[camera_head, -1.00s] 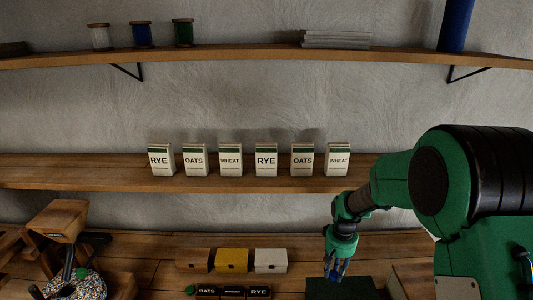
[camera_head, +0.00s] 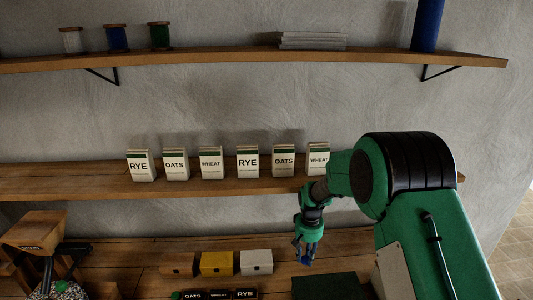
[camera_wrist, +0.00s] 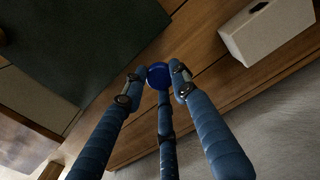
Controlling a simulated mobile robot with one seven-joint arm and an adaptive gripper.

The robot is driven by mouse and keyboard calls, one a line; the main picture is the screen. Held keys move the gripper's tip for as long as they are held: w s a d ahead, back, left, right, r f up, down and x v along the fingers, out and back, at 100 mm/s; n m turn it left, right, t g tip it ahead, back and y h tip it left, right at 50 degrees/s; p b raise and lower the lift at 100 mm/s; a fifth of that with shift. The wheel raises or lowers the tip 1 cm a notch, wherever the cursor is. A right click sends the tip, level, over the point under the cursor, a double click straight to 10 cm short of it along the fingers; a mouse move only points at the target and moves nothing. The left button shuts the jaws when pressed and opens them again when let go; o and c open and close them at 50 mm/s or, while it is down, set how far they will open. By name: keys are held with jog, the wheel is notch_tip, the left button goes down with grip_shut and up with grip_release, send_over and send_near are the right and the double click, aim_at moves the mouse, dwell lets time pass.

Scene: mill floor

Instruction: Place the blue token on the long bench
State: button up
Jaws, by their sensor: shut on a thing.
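The blue token (camera_wrist: 159,76) is a round blue disc pinched between the tips of my gripper (camera_wrist: 158,80) in the wrist view. In the head view my gripper (camera_head: 304,260) points down over the wooden bench (camera_head: 350,244), to the right of the white box (camera_head: 256,262). The blue at the fingertips is hard to separate from the blue fingers there. The token appears to be held above the bench top; the exact height is hard to tell.
Yellow (camera_head: 216,264) and tan (camera_head: 178,264) boxes stand left of the white one. Labelled cartons (camera_head: 247,162) line the shelf above. Bare bench shows behind my gripper.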

jog(key=shift+s, duration=0.1)
jog(key=shift+n, duration=0.8)
jog(key=s+d, duration=0.1)
jog(key=s, duration=0.4)
jog(key=s+d+r, duration=0.1)
jog(key=s, duration=0.4)
jog(key=s+d+r, duration=0.1)
jog(key=s, duration=0.5)
jog(key=shift+d+r+p, duration=0.1)
jog(key=shift+d+p, duration=0.3)
jog(key=s+d+n, duration=0.1)
jog(key=s, duration=1.4)
jog(key=shift+s+d+f+p, duration=0.15)
jog(key=shift+f+p, duration=0.15)
jog(key=shift+p, duration=0.05)
send_over(334, 296)
jog(key=s+a, duration=0.1)
jog(key=s, duration=0.2)
jog(key=shift+w+a+f, duration=0.1)
jog(key=shift+f, duration=0.6)
jog(key=shift+w, duration=0.45)
jog(key=shift+f+b, duration=0.4)
jog(key=shift+f, duration=1.4)
jog(key=shift+f, duration=0.15)
